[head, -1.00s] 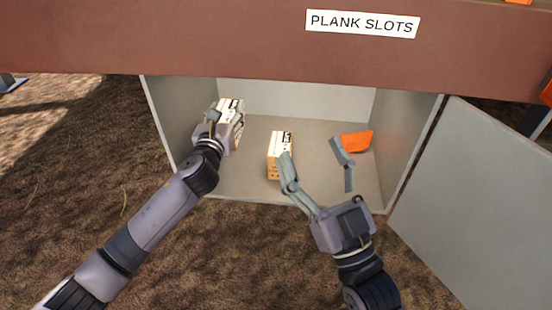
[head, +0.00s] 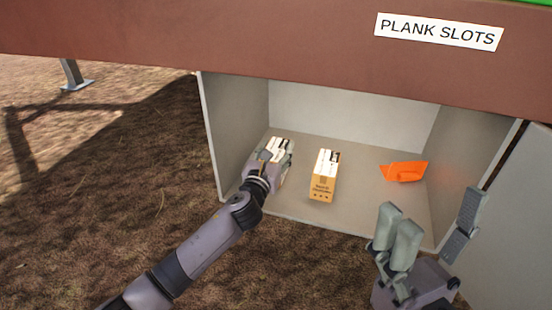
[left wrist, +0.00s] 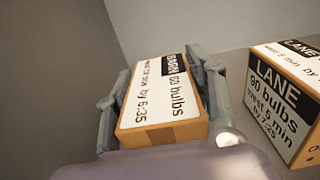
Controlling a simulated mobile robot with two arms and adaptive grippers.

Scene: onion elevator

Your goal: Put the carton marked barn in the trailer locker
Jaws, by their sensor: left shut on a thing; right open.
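The carton marked barn (head: 279,147) is inside the open grey locker (head: 350,112), near its left wall. In the left wrist view its white top reads BARN, 60 bulbs, by 6:35 (left wrist: 158,95). My left gripper (head: 270,160) is shut on this carton, with one finger along each side. Whether the carton rests fully on the locker floor is hard to tell. My right gripper (head: 432,220) is open and empty, in front of the locker's right side.
A second carton (head: 323,176), marked LANE in the left wrist view (left wrist: 285,100), stands right of the barn carton with a gap between. An orange object (head: 404,171) lies further right. A PLANK SLOTS sign (head: 438,32) is above. The locker door (head: 515,230) hangs open at right.

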